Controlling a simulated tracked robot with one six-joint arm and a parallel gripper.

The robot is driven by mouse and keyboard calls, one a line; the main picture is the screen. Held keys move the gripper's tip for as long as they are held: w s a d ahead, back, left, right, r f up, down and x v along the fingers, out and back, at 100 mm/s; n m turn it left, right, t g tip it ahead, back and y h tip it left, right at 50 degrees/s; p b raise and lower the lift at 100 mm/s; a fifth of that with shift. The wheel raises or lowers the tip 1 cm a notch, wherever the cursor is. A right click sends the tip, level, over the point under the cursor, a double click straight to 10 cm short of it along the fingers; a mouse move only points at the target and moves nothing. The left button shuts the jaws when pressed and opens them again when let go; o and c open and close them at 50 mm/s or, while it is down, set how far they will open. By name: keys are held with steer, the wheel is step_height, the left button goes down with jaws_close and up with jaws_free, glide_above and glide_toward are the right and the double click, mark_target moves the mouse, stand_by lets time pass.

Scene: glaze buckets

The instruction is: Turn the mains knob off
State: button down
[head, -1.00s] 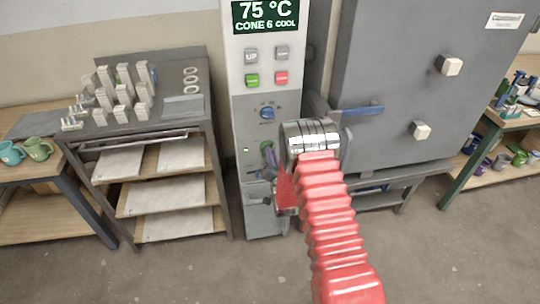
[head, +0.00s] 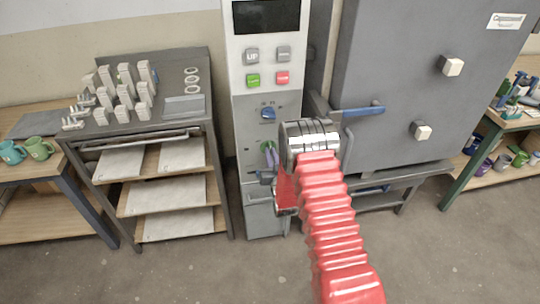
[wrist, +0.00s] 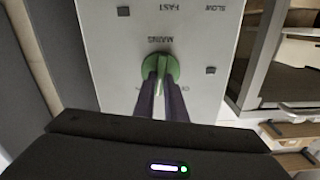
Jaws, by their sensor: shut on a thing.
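The green mains knob (wrist: 160,62) sits on the pale control panel, under an upside-down "MAINS" label in the wrist view. My gripper (wrist: 161,82) has its two purple-grey fingers shut on the knob, one on each side of its upright ridge. Part of a label right of the knob is hidden or too small to read. The column's display (head: 266,16) is dark.
A blue knob (head: 268,113) and several push buttons (head: 252,55) sit above the mains knob. The grey kiln door (head: 420,80) with a blue handle (head: 362,110) stands close on the right. A shelved cart (head: 160,150) stands left. Bare floor lies in front.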

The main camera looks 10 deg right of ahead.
steer(key=n, duration=1)
steer(key=shift+a+f+n, duration=0.2)
steer(key=shift+a+n, duration=0.1)
steer(key=shift+n, duration=0.1)
steer(key=c, duration=1.8)
jaws_free()
steer(key=shift+s, duration=0.1)
steer(key=s, duration=1.3)
steer(key=shift+s, duration=0.35)
